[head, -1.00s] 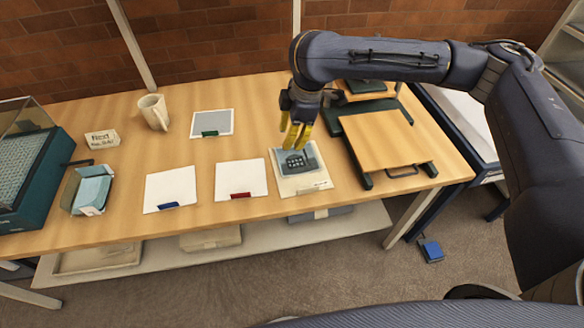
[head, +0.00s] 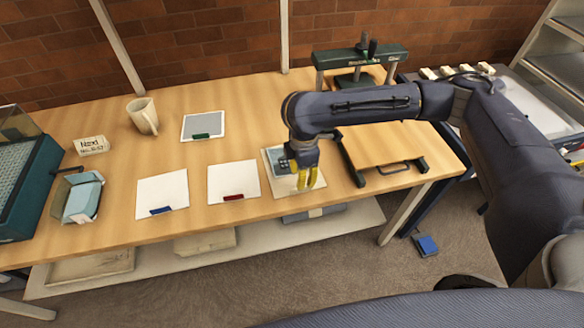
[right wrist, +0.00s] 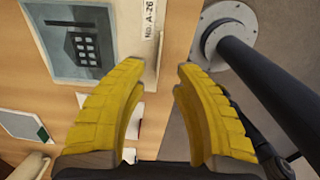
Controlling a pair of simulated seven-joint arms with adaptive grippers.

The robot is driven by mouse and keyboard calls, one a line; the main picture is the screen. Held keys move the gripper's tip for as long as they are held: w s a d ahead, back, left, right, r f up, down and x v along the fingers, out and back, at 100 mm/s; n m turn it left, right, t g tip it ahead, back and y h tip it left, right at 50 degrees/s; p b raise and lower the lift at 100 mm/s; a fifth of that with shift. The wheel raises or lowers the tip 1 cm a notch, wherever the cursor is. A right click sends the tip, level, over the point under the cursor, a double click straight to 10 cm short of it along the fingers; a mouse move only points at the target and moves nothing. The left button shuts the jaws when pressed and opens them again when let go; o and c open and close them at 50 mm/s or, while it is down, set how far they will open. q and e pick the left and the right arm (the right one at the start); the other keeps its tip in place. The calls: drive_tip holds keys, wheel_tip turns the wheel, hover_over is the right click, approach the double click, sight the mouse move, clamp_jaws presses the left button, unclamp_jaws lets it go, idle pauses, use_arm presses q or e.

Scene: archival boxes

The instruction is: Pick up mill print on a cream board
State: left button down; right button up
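The mill print on a cream board (head: 276,166) lies flat near the table's front edge, right of the red-tabbed white sheet. Its grey-blue picture of a windowed building (right wrist: 82,42) and a label reading "No. A-26" show in the right wrist view. My right gripper (head: 307,180) is over the board's front right part and hides some of it in the head view. In the right wrist view its yellow fingers (right wrist: 160,82) are apart with nothing between them, close to the labelled edge. Whether they touch the board cannot be told. My left gripper is not in view.
White sheets with a blue tab (head: 161,193) and a red tab (head: 232,180) lie left of the print. A green-tabbed grey sheet (head: 203,123) and a mug (head: 143,114) are behind. A wooden board on dark rails (head: 385,150) stands close on the right.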

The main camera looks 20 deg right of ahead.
drive_tip(key=shift+f, duration=3.5)
drive_tip(key=shift+o, duration=0.2)
clamp_jaws()
